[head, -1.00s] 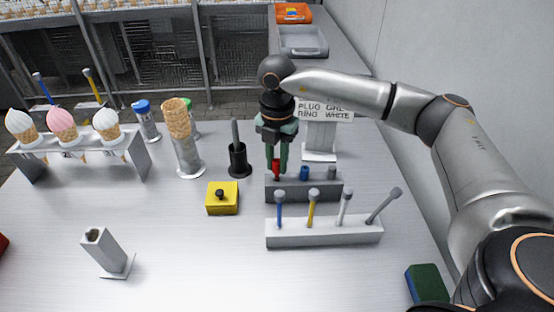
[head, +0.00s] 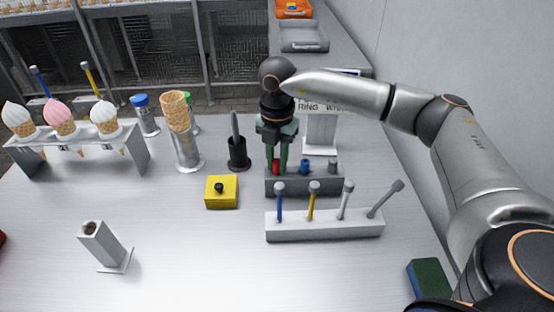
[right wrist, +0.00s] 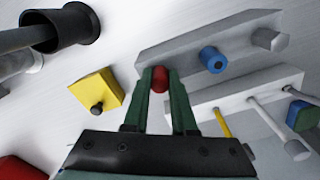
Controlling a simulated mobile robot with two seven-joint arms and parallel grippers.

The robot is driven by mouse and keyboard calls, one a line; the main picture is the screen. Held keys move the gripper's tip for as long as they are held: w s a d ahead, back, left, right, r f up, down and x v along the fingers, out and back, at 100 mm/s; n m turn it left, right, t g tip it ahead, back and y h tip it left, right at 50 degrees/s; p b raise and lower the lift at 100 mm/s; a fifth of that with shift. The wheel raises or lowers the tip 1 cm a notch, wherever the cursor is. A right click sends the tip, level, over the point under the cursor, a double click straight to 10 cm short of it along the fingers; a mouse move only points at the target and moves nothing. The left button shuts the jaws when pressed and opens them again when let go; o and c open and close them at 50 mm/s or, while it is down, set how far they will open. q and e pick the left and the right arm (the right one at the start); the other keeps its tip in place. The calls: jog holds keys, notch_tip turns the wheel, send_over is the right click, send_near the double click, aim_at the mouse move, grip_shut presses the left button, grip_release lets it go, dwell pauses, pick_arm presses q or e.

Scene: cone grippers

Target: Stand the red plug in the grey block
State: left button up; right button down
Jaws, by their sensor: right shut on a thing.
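The red plug (head: 276,169) is between the fingertips of my right gripper (head: 277,165), at the left end of the grey block (head: 318,187). My right gripper is shut on it and points down. In the right wrist view, the red plug (right wrist: 159,80) shows between the two green fingers, over the left end of the grey block (right wrist: 185,50). The plug looks upright and low against the block's top; its lower end is hidden, so I cannot tell how deep it sits. My left gripper is out of view.
A blue plug (head: 305,167) and a grey plug (head: 333,166) stand in the same block. In front is a pale rack (head: 325,229) with several coloured sticks. A yellow box (head: 221,193) and a black holder (head: 238,155) stand left. The front middle table is clear.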

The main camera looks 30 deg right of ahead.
jog(key=shift+f, duration=0.15)
jog(key=c, duration=0.6)
grip_release()
jog(key=shift+c, duration=0.2)
notch_tip(320, 180, up, 13)
jog(key=shift+f, duration=0.2)
jog(key=shift+s, duration=0.1)
